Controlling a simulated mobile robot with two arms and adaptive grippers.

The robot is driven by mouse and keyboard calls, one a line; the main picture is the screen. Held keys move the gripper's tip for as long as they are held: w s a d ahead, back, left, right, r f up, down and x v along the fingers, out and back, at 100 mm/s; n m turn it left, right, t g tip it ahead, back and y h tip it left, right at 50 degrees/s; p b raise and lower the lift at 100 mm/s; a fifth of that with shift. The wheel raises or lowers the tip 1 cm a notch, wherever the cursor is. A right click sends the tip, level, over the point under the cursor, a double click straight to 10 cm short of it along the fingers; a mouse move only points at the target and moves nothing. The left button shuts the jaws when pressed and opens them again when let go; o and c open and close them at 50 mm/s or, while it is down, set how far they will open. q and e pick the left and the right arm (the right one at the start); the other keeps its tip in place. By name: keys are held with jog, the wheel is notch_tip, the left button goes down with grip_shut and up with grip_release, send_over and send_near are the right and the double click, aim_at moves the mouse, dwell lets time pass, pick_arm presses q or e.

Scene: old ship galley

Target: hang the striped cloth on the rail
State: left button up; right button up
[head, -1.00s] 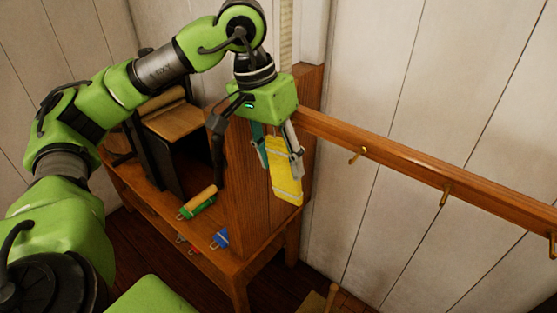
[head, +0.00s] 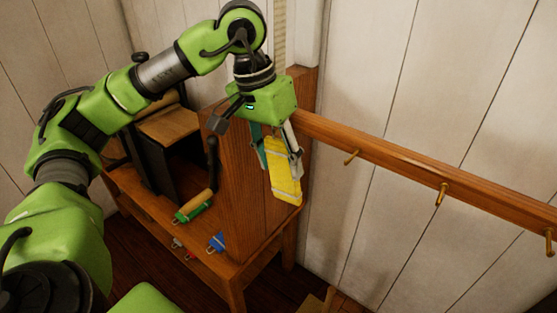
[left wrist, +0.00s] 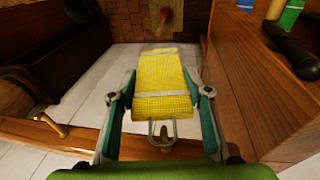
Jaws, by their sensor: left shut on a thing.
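The striped cloth (head: 283,172) is yellow with pale bands and hangs down from my left gripper (head: 277,147) in the head view. The gripper is shut on its upper end. In the left wrist view the cloth (left wrist: 163,87) lies between the two fingers (left wrist: 163,118), with a wire loop at its near end. The wooden rail (head: 400,166) runs along the wall to the right of the gripper and carries brass hooks, the nearest being this hook (head: 351,157). The cloth is apart from the hooks, beside the wooden post. My right gripper is not in view.
A wooden cabinet (head: 238,180) stands just left of and behind the cloth. Its shelf holds a green item (head: 193,207) and a blue item (head: 217,241). A wooden object (head: 322,301) is on the floor below. The space before the rail is clear.

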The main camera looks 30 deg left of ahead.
pick_arm(q)
jog(key=shift+w+f+b, duration=0.15)
jog(key=shift+f+b, duration=0.15)
jog(key=shift+b, duration=0.05)
dwell(0.5)
dwell(0.3)
jog(key=o, duration=1.2)
jog(key=v, duration=1.2)
